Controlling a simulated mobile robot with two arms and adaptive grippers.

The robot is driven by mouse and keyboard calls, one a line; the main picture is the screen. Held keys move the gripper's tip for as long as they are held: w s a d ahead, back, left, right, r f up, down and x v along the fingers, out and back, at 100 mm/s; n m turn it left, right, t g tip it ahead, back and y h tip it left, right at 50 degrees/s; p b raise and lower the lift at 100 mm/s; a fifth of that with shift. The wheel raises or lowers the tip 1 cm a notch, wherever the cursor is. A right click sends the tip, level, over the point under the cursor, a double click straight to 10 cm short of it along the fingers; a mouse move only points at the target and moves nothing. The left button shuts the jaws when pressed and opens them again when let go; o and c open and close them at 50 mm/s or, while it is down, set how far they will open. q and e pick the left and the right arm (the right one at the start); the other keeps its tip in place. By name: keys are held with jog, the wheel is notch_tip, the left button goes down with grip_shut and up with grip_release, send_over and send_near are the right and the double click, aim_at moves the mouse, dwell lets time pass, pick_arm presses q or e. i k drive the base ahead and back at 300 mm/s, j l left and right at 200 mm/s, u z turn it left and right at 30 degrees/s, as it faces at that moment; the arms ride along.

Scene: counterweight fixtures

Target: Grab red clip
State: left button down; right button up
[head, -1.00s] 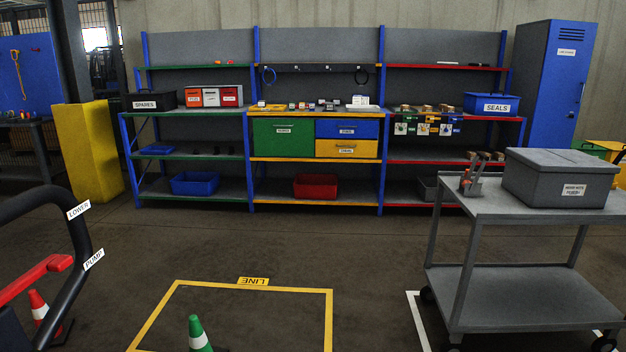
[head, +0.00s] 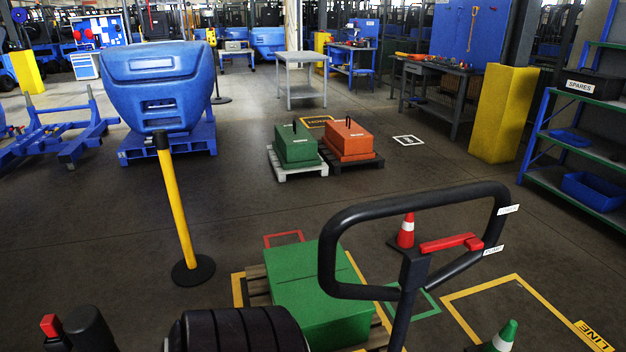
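I cannot make out a red clip for certain in this view. Small red and orange items (head: 416,56) lie on the far dark workbench (head: 440,72), too small to identify. Neither of my grippers is in view.
A black looped handle (head: 345,207) with a red lever (head: 448,243) stands close in front, before a green box (head: 318,290) on a pallet. Around are cones (head: 406,232), a yellow post (head: 174,205), boxes on pallets (head: 350,142) and a shelf rack (head: 575,133). The middle floor is open.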

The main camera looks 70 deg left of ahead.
aim_at(50, 323)
jog(key=u, duration=3.7)
